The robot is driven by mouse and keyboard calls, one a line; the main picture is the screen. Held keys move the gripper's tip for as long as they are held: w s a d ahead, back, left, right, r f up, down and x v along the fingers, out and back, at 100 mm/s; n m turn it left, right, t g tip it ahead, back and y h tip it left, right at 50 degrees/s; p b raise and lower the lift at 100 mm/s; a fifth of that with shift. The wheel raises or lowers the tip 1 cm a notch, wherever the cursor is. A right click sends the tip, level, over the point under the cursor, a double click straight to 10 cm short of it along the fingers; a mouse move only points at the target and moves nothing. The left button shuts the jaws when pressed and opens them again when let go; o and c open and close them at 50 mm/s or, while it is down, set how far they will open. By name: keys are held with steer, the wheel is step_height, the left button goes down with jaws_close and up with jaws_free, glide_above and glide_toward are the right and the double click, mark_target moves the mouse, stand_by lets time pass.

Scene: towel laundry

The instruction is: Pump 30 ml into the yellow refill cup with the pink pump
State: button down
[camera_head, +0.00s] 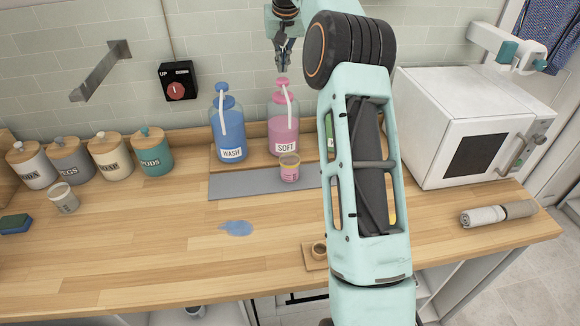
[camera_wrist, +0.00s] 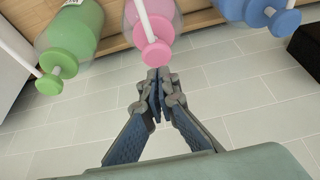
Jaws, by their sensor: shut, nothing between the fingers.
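The pink pump bottle (camera_head: 284,135), labelled SOFT, stands upright at the back of the counter. Its pink pump head (camera_head: 282,84) also shows in the wrist view (camera_wrist: 157,54). A small clear cup (camera_head: 289,170) with a yellowish rim and pink contents stands in front of that bottle, below its spout. I cannot read its fill level. My gripper (camera_head: 283,66) is shut and empty, pointing down just above the pink pump head. In the wrist view my gripper's fingertips (camera_wrist: 158,92) are together beside the pump head; whether they touch it is unclear.
A blue WASH bottle (camera_head: 229,132) stands left of the pink one, and a green bottle (camera_wrist: 72,35) on the other side, mostly behind my arm. A grey mat (camera_head: 240,186), blue puddle (camera_head: 236,228), another cup (camera_head: 63,199) and microwave (camera_head: 465,125) are around.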

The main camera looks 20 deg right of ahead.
step_height(320, 180, up, 3)
steer(key=shift+r+p, duration=0.1)
steer(key=shift+p, duration=0.95)
steer(key=shift+r, duration=0.95)
